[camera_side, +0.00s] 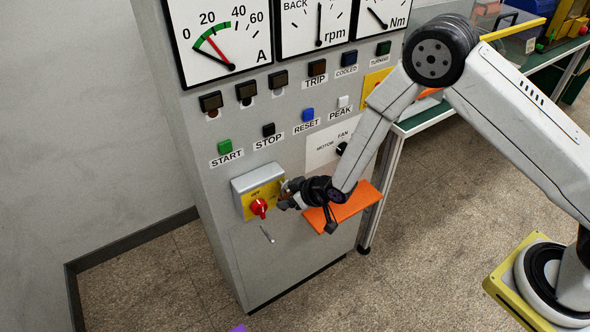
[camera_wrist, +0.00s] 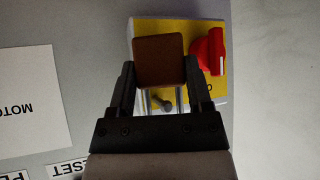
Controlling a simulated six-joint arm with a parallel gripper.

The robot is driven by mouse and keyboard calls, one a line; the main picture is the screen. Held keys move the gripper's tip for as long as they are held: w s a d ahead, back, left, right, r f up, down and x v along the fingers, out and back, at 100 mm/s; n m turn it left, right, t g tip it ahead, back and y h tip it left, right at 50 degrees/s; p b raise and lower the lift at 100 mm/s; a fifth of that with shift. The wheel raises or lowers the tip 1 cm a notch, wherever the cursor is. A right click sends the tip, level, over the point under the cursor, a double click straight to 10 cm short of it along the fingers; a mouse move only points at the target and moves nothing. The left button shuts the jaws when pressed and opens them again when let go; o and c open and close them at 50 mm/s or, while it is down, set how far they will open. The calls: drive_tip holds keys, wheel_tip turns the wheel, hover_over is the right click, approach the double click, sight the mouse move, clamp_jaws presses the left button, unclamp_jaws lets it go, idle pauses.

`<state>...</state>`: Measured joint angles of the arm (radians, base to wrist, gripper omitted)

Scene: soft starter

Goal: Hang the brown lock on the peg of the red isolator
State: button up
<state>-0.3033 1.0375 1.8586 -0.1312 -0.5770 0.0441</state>
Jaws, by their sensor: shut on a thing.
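The brown lock (camera_wrist: 159,62) is between the fingers of my gripper (camera_wrist: 156,88) in the wrist view, its body in front of the yellow plate. Its pale shackle legs point back toward the gripper's palm. A small round metal end shows between the legs; I cannot tell whether it is the peg. The red isolator knob (camera_wrist: 209,52) is close to the right of the lock. In the side view my gripper (camera_side: 287,193) is just right of the isolator (camera_side: 259,207), and the lock is mostly hidden. A thin pale rod (camera_side: 267,234) shows below the knob.
The grey cabinet (camera_side: 225,110) carries gauges, lamps and push buttons above the isolator. An orange shelf (camera_side: 345,208) sticks out under my wrist. A green-topped table (camera_side: 430,117) stands to the right. The cabinet front below the isolator is clear.

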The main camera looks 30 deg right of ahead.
drive_tip(key=shift+w+f, duration=0.45)
drive_tip(key=shift+f, duration=0.05)
drive_tip(key=shift+w, duration=0.1)
idle(0.5)
drive_tip(key=o, duration=1.1)
drive_tip(key=shift+c, duration=0.2)
drive_tip(key=shift+w+d, duration=0.1)
drive_tip(key=shift+w, duration=0.05)
drive_tip(key=shift+s, duration=0.25)
drive_tip(key=shift+s+r, duration=0.1)
drive_tip(key=v, duration=0.7)
drive_tip(key=shift+d+r, duration=0.2)
drive_tip(key=shift+r, duration=0.05)
